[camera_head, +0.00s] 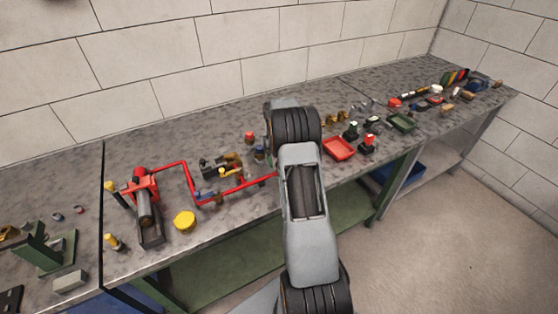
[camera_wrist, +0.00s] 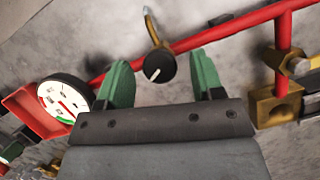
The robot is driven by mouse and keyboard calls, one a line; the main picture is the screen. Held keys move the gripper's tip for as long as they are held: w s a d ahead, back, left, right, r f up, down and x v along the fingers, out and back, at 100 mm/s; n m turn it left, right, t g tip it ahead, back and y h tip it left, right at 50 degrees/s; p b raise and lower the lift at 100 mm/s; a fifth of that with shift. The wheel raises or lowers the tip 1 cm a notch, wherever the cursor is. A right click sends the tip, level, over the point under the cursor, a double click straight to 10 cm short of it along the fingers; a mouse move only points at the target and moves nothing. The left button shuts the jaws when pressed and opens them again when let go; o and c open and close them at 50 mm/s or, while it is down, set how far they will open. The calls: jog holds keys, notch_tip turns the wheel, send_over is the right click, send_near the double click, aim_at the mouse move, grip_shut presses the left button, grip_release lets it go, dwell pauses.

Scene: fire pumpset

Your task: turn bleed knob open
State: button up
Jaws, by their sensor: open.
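In the wrist view the bleed knob (camera_wrist: 159,67) is a round black knob with a white pointer line, set beside a red pipe (camera_wrist: 225,30). My gripper (camera_wrist: 160,84) is open, with one green finger on each side of the knob. There is a gap between the knob and each finger, so neither finger touches it. In the head view my arm hides the gripper and the knob.
A white-faced gauge (camera_wrist: 65,100) lies left of the left finger, near a red tray (camera_wrist: 35,115). A brass valve block (camera_wrist: 277,104) is close to the right finger. In the head view, a red pump (camera_head: 143,190) and a yellow cap (camera_head: 185,221) sit on the left of the bench.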

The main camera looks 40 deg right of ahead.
jog(key=v, duration=1.3)
jog(key=shift+w+r, duration=0.25)
jog(key=shift+r, duration=0.05)
